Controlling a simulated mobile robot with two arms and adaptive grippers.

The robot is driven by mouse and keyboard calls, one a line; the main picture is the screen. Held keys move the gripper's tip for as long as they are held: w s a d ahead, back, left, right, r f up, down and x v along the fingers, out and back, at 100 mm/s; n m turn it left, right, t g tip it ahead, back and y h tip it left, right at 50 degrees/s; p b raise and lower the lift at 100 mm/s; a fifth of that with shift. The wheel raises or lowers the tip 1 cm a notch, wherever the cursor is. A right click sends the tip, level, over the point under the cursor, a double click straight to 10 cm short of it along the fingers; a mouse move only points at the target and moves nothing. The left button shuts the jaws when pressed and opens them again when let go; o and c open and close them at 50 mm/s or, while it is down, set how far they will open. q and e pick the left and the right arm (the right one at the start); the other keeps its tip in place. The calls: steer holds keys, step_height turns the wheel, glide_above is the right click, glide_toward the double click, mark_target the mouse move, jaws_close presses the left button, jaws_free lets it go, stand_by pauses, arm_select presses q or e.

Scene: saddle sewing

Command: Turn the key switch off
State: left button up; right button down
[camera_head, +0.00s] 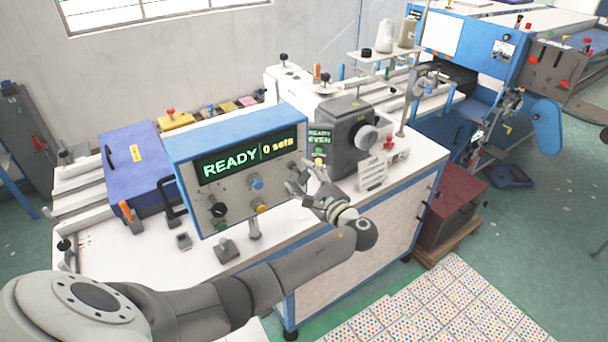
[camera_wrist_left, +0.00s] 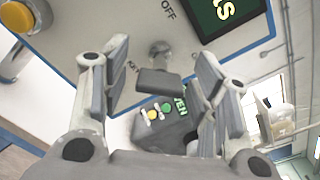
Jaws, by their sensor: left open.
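The key switch (camera_wrist_left: 158,80) shows in the left wrist view as a round metal collar with a flat dark grip, on the light panel face near the letters "OFF" and a partly covered "KEY" label. The control box (camera_head: 237,160) has a blue frame and a lit screen reading "READY 0 sets". My left gripper (camera_head: 298,180) is at the right side of the box face. In the left wrist view its fingers (camera_wrist_left: 164,62) stand open, one on each side of the key grip, with visible gaps. In the head view the gripper largely hides the key. My right gripper is not in view.
A blue button (camera_head: 257,184), a yellow button (camera_head: 261,206) and a black knob (camera_head: 218,210) sit on the box face left of my gripper. A grey sewing head (camera_head: 352,135) stands close behind it. White table (camera_head: 190,265) lies below the box.

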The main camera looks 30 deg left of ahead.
arm_select(q)
steer(key=shift+c, duration=0.2)
steer(key=c, duration=1.2)
steer(key=shift+w, duration=0.1)
steer(key=shift+f+n+b, duration=0.2)
steer(key=shift+n+b, duration=0.7)
steer(key=shift+b, duration=0.2)
steer(key=n+b, duration=0.5)
steer(key=b, duration=0.2)
steer(key=n+b, duration=0.4)
steer(key=b, duration=0.3)
steer(key=n+b, duration=0.5)
steer(key=b, duration=0.2)
steer(key=shift+f+n, duration=0.3)
steer(key=shift+r+n+b, duration=0.15)
steer(key=shift+n+b, duration=0.75)
steer(key=shift+b, duration=0.55)
